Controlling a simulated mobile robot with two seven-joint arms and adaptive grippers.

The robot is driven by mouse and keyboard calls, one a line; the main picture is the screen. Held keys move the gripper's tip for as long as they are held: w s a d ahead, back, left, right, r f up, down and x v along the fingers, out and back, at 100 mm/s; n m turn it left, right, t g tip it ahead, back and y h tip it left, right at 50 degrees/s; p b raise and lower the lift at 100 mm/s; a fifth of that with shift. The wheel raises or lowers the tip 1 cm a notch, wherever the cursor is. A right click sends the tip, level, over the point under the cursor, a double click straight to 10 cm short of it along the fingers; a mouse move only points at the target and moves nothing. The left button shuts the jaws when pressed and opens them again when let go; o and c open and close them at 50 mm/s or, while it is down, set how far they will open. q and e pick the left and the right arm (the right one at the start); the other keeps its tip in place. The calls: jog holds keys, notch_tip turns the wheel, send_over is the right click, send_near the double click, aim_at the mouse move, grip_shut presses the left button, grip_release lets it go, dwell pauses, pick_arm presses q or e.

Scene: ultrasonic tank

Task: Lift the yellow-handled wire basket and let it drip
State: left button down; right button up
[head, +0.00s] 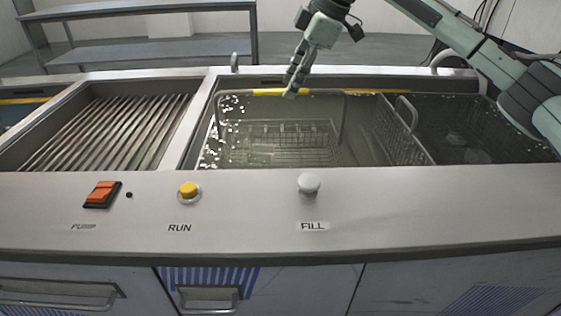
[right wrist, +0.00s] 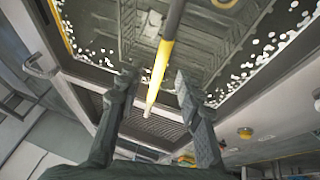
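The wire basket (head: 290,155) sits low in the liquid of the tank's middle section. Its arched handle has a yellow grip (head: 264,92), which stands above the tank near the far rim. My right gripper (head: 293,88) points down at the right part of the yellow grip. In the right wrist view the fingers of my right gripper (right wrist: 154,78) are apart, and the yellow grip (right wrist: 160,67) runs between them with space on both sides. I cannot tell whether either finger touches it. My left gripper is not in view.
A second wire basket (head: 402,132) with a plain grey handle stands to the right in the tank. A ribbed drain rack (head: 110,130) lies to the left, behind a metal divider (head: 197,125).

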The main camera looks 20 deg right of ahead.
jog(key=x, duration=0.3)
jog(key=shift+w+a+f, duration=0.2)
jog(key=shift+a+f, duration=0.1)
grip_shut()
jog(key=shift+w+r, duration=0.1)
jog(key=shift+r, duration=0.15)
